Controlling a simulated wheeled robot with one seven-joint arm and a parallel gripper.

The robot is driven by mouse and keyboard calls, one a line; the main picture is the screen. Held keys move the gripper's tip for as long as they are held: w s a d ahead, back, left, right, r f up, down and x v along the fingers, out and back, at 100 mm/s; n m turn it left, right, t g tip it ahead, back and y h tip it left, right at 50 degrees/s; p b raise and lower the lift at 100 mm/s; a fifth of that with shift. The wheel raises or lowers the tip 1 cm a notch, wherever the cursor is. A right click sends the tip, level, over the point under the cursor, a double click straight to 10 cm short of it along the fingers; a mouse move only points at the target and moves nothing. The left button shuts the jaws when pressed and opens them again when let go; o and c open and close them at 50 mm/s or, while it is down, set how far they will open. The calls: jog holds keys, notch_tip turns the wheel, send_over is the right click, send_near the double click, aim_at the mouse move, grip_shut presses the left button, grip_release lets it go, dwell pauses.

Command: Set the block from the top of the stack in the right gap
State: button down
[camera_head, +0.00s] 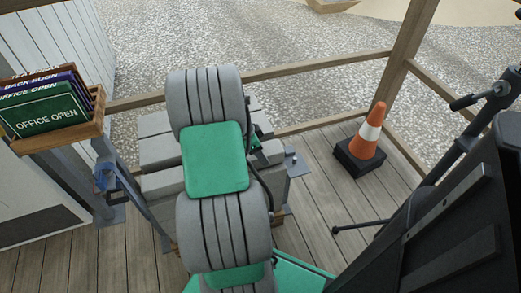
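A stack of grey blocks (158,152) stands on the deck behind my arm. Its left side shows several flat courses, and part of its right side (272,185) shows too. My grey and green arm covers the middle of the stack, so the top block and any gap cannot be made out clearly. My gripper is hidden behind the arm links, and I cannot see whether it holds anything. A small metal plate (296,164) sticks out at the stack's right edge; what it belongs to is unclear.
A wooden rack of office signs (60,138) is at the left. A wooden rail (320,66) runs behind. Bare deck (320,190) lies between stack and cone.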

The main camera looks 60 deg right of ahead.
jog(key=shift+d+f, duration=0.1)
jog(key=shift+f, duration=0.15)
jog(key=c, duration=0.6)
grip_release()
jog(key=shift+c, duration=0.2)
jog(key=o, duration=0.4)
jog(key=shift+f, duration=0.15)
jog(key=p+v, duration=0.2)
jog(key=v, duration=0.6)
